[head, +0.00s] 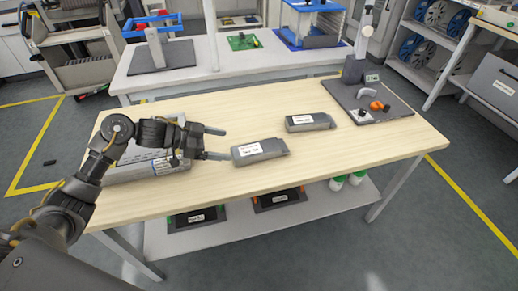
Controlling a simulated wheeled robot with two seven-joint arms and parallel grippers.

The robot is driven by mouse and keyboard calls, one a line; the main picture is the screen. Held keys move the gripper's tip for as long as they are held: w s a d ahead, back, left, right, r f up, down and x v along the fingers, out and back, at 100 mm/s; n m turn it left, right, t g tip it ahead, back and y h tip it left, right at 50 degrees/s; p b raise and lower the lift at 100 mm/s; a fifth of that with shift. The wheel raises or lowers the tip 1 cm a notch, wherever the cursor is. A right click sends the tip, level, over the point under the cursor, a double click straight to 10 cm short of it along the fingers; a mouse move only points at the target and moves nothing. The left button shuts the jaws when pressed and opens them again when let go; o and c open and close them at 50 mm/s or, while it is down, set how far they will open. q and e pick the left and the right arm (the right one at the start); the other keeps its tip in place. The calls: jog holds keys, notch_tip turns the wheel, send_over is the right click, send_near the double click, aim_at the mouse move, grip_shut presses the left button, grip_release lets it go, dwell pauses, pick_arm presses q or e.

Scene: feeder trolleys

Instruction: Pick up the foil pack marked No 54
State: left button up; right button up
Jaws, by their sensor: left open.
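Two dark grey packs with white labels lie on the light wooden table. The nearer pack (272,146) is at mid table, and the other pack (321,121) lies behind it to the right. The print is too small to tell which one is marked No 54. My left gripper (224,144) is open and empty, just left of the nearer pack. Its lower fingertip is close to that pack's left end; I cannot tell whether they touch. My right gripper is not in view.
The wooden table (330,160) is clear at its front right. A grey labelled box (150,166) sits behind my left arm. A dark board (345,92) with a stand, an orange part and small pieces lies at the back right. A white bench (215,75) stands behind.

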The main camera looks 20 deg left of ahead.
aim_at(255, 149)
pick_arm(q)
jog(key=shift+s+d+r, duration=0.1)
jog(key=shift+s+d, duration=0.05)
jog(key=x, duration=0.4)
jog(key=shift+f, duration=0.2)
jog(key=shift+w+d, duration=0.3)
jog(key=shift+d, duration=0.15)
jog(key=shift+x, duration=2.4)
jog(key=shift+r, duration=0.15)
jog(key=c, duration=1.2)
